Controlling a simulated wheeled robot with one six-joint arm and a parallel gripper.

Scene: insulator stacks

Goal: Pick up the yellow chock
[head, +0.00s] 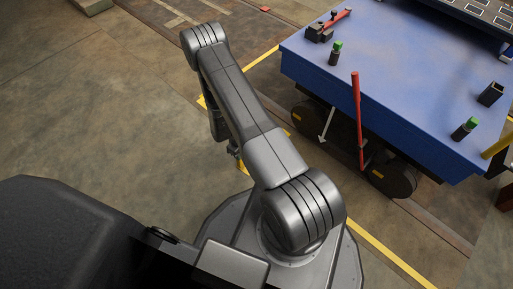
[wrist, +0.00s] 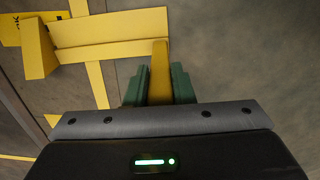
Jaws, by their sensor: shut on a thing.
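The yellow chock (wrist: 115,27) fills the top left of the wrist view, with a wedge-shaped end at its left and a long flat face across. A darker yellow upright part (wrist: 160,72) stands between the two green fingers of my gripper (wrist: 159,84). My gripper is shut on this part. In the head view my arm reaches down toward the floor and hides most of the gripper and chock. I cannot tell whether the chock touches the floor.
A blue flatbed cart (head: 400,75) with dark wheels stands at the right, with a red lever (head: 357,110) at its side. A yellow floor line (head: 385,255) runs beside it. A yellow plate with black lettering (wrist: 9,30) lies at the wrist view's left edge.

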